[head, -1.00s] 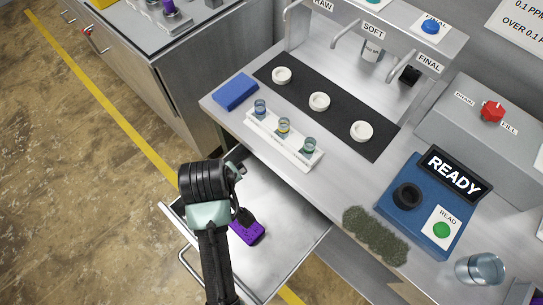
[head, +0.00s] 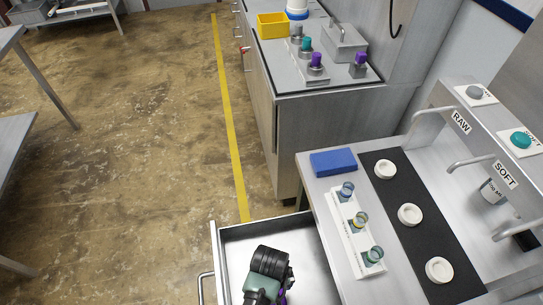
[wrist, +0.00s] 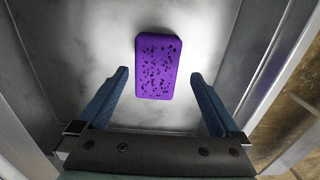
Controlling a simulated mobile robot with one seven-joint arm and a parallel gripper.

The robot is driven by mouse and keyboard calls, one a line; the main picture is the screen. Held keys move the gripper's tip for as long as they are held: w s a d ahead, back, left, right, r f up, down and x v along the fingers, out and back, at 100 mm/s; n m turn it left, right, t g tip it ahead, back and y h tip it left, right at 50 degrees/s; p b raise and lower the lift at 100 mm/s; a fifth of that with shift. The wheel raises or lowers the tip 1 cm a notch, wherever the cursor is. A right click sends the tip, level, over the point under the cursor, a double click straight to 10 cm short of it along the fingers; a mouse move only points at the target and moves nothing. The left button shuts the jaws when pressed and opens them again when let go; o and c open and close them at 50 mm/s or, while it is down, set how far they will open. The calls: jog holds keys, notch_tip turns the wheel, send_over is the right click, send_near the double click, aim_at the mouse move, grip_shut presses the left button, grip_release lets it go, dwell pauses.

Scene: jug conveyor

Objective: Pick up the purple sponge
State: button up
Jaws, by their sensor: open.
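The purple sponge (wrist: 158,66) lies flat on the floor of an open metal drawer (head: 231,240). In the wrist view it shows ahead of and between the two fingers of my gripper (wrist: 161,98). The fingers are spread wide apart, with a gap on each side of the sponge and nothing held. In the head view my gripper (head: 284,280) is over the drawer, near the bottom edge, and only a small bit of purple (head: 283,297) shows beside it; my arm hides the rest.
The drawer walls stand close around my gripper. On the counter to the right are a blue sponge-like block (head: 333,162), a white rack (head: 350,236) with several small vials, and a black mat (head: 399,184) with white round cups. Open floor lies left.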

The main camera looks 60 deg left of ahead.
jog(key=shift+w+a+f, duration=0.15)
jog(key=shift+w+f, duration=0.05)
jog(key=shift+f, duration=1)
jog(key=shift+w+a+f, duration=0.1)
jog(key=shift+w+f, duration=0.1)
jog(key=shift+f, duration=1)
jog(key=c, duration=1.3)
jog(key=shift+c, duration=0.2)
notch_tip(320, 180, up, 10)
jog(key=shift+r, duration=0.1)
